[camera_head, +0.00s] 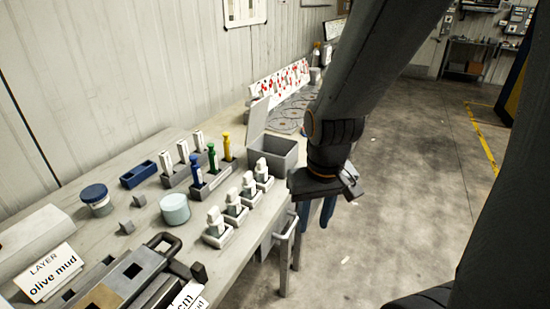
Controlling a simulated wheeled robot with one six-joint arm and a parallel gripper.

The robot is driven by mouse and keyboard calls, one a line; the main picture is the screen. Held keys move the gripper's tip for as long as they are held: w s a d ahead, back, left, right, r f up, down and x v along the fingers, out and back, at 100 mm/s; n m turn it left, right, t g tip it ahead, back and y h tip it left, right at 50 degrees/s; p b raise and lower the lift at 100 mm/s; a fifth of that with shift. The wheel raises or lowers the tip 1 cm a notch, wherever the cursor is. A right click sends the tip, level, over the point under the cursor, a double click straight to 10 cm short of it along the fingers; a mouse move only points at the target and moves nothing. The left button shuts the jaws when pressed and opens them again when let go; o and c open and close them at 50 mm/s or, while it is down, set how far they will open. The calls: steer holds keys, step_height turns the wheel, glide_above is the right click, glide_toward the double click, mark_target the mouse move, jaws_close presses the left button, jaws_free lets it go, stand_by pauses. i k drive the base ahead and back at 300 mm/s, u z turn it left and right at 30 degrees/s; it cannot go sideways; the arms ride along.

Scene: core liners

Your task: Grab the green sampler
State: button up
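The green sampler (212,158) stands upright in a grey rack (213,184) on the workbench. It sits between a blue sampler (196,172) on its left and a yellow sampler (226,147) on its right. My gripper (316,214) hangs past the bench's right edge, to the right of the rack and well apart from it. Its two blue fingers point down with a gap between them, and nothing shows in the gap.
Several white bottles in small trays (218,235) line the bench's front edge, between the rack and my gripper. An open grey bin (273,153) stands behind them.

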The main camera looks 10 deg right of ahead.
mark_target(213, 162)
steer(key=z, duration=1.4)
steer(key=i, duration=0.85)
steer(key=u, duration=2.3)
steer(key=i, duration=0.5)
steer(key=u, duration=0.05)
